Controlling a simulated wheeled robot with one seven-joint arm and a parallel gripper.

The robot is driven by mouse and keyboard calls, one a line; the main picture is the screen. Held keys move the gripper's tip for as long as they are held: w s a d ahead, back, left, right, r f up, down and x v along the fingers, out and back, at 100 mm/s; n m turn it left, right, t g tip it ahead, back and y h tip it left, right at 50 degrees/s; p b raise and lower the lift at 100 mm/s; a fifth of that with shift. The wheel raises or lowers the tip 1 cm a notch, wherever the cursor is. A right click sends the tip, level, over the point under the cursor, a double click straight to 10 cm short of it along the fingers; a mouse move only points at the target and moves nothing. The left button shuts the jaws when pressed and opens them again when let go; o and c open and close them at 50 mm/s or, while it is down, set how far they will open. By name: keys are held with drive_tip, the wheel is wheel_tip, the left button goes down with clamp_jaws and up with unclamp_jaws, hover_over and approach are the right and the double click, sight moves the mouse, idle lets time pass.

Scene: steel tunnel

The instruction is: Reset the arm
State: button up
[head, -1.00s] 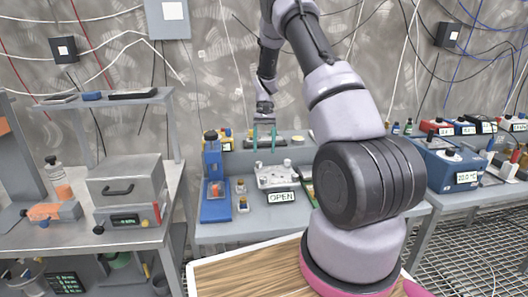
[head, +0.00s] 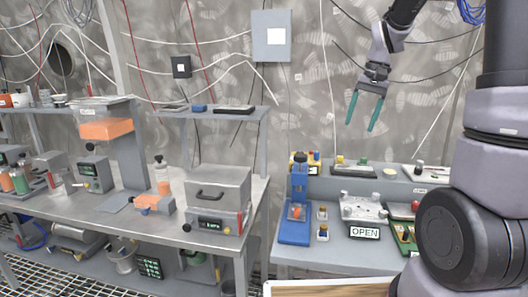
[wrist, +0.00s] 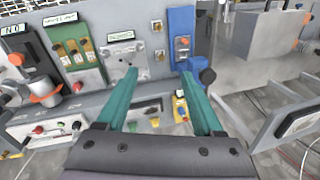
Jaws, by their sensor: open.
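My gripper (head: 365,110) has two green fingers. In the head view it hangs in the air at the upper right, above the bench (head: 400,266) and in front of the grey wall. The fingers are spread apart and nothing shows between them. In the wrist view my gripper (wrist: 160,88) also shows open and empty, with the bench beyond the fingertips. My arm comes down from the top right, and its thick lower links cover the right edge of the head view.
The bench holds a blue press-like device (head: 298,205), small bottles, and a grey fixture (head: 362,209) with an OPEN sign (head: 364,232). A steel table (head: 110,210) at left bears a grey box (head: 219,190). Cables hang along the wall. The air around the gripper looks clear.

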drive_tip(key=s+a+r+t, duration=0.1)
drive_tip(key=s+r+t, duration=0.2)
drive_tip(key=s, duration=0.7)
drive_tip(key=s+a+r+t, duration=0.2)
drive_tip(key=s+r, duration=0.4)
drive_tip(key=s, duration=0.3)
drive_tip(key=shift+s+a+t, duration=0.2)
drive_tip(key=shift+s+t, duration=0.2)
drive_tip(key=shift+t, duration=0.2)
